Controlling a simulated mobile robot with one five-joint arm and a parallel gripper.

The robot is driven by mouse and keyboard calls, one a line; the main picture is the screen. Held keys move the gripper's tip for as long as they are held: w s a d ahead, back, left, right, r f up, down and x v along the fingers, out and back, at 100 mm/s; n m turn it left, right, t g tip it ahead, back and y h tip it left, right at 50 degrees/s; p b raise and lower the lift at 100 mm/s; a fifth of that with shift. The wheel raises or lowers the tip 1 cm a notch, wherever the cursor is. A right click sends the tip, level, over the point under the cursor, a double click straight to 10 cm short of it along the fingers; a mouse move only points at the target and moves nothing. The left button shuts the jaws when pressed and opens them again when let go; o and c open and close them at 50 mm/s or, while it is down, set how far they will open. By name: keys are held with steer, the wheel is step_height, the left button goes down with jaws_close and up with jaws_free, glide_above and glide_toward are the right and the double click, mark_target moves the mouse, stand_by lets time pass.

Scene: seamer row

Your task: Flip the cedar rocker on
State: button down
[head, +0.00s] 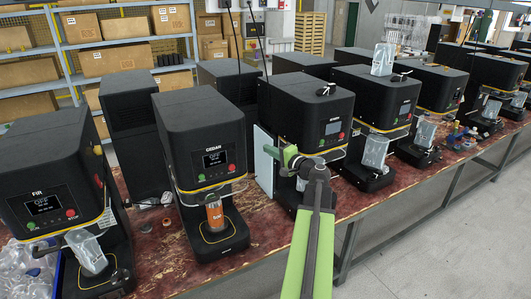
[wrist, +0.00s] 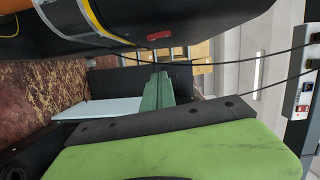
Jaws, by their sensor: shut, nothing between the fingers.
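The cedar machine (head: 203,140) is a black seamer labelled CEDAR, with a lit display (head: 215,158) that appears to read OFF. An orange can (head: 215,215) stands on its base. In the wrist view a small red rocker (wrist: 159,36) sits on the black underside or side of a housing with a yellow band, which looks like the cedar machine; its on/off position is too small to tell. The rocker is hidden in the head view. My gripper (head: 289,157) is to the right of the cedar machine, shut and empty. In the wrist view its green fingers (wrist: 157,88) are apart from the rocker.
A pale upright panel (head: 264,158) stands between the cedar machine and its right neighbour (head: 305,112), close to my gripper. The FIR machine (head: 50,190) is at left. More seamers line the red-brown bench to the right. Dark cables hang nearby.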

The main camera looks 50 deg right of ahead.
steer(key=w+a, duration=0.2)
steer(key=w, duration=0.6)
steer(key=shift+a+f+b, duration=0.3)
steer(key=shift+f+b, duration=0.05)
steer(key=shift+f, duration=0.05)
steer(key=shift+w+a, duration=0.15)
steer(key=s+d, duration=0.2)
steer(key=s, duration=0.9)
steer(key=shift+s+d+f+b, duration=0.25)
steer(key=shift+f+b, duration=0.15)
steer(key=shift+b, duration=0.05)
